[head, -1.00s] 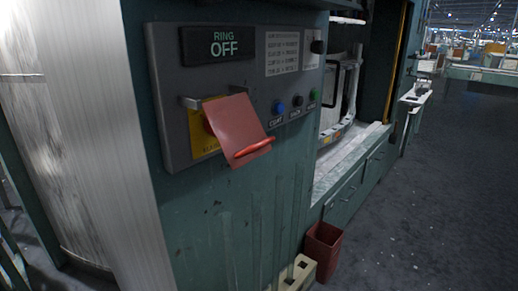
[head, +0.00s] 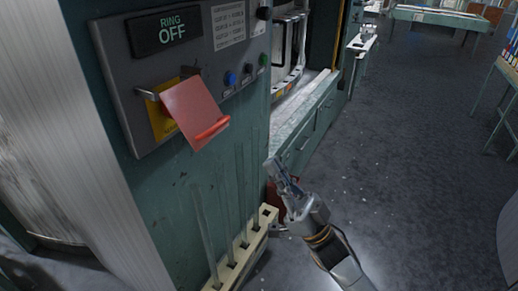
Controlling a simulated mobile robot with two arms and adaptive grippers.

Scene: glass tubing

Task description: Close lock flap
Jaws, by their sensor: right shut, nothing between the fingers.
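The red lock flap (head: 194,110) hangs on the grey control panel (head: 122,75). It is tilted out from the panel, with a brighter red handle (head: 213,128) along its lower edge. Part of a yellow plate (head: 160,121) shows behind it; the flap hides the rest. A metal bracket (head: 147,94) is at its upper left. My right gripper (head: 275,168) is shut and empty, to the right of and below the flap, apart from it. My left gripper is not in view.
A "RING OFF" display (head: 165,29) is above the flap, and blue (head: 231,79), black and green buttons are to its right. A cream rack (head: 243,250) with several glass tubes stands below the panel. The floor at right is open.

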